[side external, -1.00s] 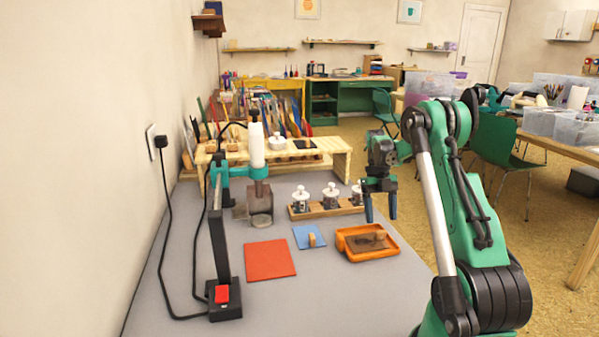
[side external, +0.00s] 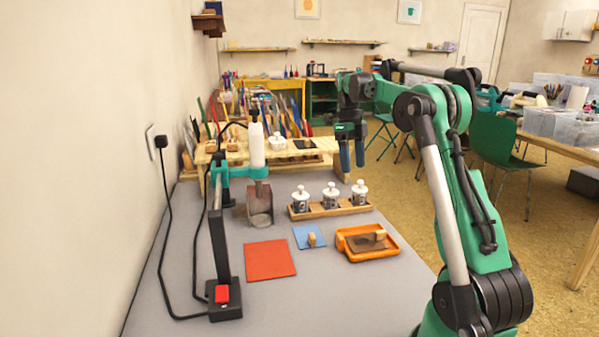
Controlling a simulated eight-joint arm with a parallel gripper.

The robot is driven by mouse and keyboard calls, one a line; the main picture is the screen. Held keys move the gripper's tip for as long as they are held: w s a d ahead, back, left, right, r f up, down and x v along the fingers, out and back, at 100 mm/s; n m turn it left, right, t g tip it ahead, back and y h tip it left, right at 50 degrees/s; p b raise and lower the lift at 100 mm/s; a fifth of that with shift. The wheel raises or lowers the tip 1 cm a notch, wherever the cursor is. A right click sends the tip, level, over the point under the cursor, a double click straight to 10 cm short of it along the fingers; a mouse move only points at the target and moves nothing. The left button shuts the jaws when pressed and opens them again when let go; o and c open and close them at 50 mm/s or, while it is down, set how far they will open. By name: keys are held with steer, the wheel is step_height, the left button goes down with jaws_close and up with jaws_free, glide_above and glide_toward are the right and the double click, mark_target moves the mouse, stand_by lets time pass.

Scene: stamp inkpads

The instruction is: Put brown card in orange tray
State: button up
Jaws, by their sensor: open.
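The orange tray (side external: 345,246) sits on the grey table, right of the blue card. A dark brown flat piece (side external: 362,243), which looks like the brown card, lies inside the tray. A small tan wooden block (side external: 380,235) stands on its right part. My gripper (side external: 352,168) is open with its blue-grey fingers pointing down. It hangs high above and behind the tray, over the region of the white-topped jars, apart from the tray. No object shows between the fingers.
Several white-topped jars stand in a wooden rack (side external: 330,209) behind. A teal-and-black press (side external: 222,250) stands at left. The front table is clear.

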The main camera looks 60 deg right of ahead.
steer(key=w+a+r+n+t+h, duration=0.1)
steer(key=w+a+n+t, duration=0.1)
steer(key=a+n, duration=0.7)
steer(key=w+a+r+n+t+h, duration=0.1)
steer(key=w+a+n+t+h, duration=0.1)
steer(key=a+n, duration=0.65)
steer(key=s+a+f+n+t, duration=0.2)
steer(key=a+n, duration=0.3)
steer(key=n, duration=0.5)
steer(key=s+a+f+n+t+y, duration=0.1)
steer(key=s+a+f+n+t, duration=0.1)
steer(key=a+n, duration=0.4)
steer(key=f+n+t, duration=0.1)
steer(key=n, duration=0.3)
steer(key=shift+s+a+f+t+y, duration=0.2)
steer(key=shift+a+t+y, duration=0.05)
steer(key=shift+t+y, duration=0.05)
